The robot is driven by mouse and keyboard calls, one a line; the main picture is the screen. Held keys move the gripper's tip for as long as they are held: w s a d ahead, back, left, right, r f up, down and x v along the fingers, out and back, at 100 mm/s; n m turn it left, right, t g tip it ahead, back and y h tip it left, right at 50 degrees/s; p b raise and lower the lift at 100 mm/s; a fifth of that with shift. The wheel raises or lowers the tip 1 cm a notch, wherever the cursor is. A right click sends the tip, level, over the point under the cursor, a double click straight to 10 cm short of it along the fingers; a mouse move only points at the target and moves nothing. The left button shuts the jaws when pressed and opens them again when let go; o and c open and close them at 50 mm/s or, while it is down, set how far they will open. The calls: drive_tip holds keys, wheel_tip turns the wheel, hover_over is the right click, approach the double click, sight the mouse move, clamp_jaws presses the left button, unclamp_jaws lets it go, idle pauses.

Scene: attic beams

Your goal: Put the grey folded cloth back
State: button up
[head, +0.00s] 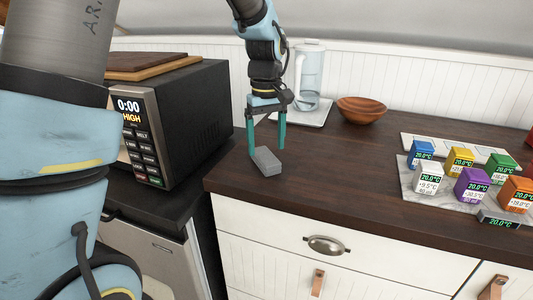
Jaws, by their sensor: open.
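A small grey block-shaped item (266,161), which looks like the grey folded cloth, lies on the dark wooden countertop (330,175) near its left end. My gripper (267,147) points down over it with its two teal fingers apart. The left finger comes down by the item's left side. The right finger is to the right of it and looks a little apart from it. The gripper is open and nothing is held between the fingers. Whether the left finger touches the item cannot be told.
A black microwave (190,125) with boards on top stands left. Behind my gripper are a clear pitcher (309,75) on a white base and a wooden bowl (361,110). Several coloured labelled cubes (472,185) sit on a marble slab at right. The counter's middle is clear.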

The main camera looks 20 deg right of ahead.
sight(266, 156)
wheel_tip(266, 156, up, 9)
drive_tip(key=w+a+f, duration=0.1)
drive_tip(key=a+f, duration=0.3)
drive_tip(key=a, duration=0.5)
drive_tip(key=w+a+f, duration=0.1)
drive_tip(key=a+f, duration=0.3)
drive_tip(key=a, duration=0.6)
drive_tip(key=s+a+f+t, duration=0.1)
drive_tip(key=s+a+f, duration=0.1)
drive_tip(key=a, duration=0.3)
drive_tip(key=s+a+f+m, duration=0.1)
drive_tip(key=s+a+f, duration=0.1)
drive_tip(key=a, duration=0.4)
drive_tip(key=shift+s+f+m+t+b, duration=0.3)
drive_tip(key=shift+s+t+b, duration=0.15)
drive_tip(key=shift+s, duration=0.35)
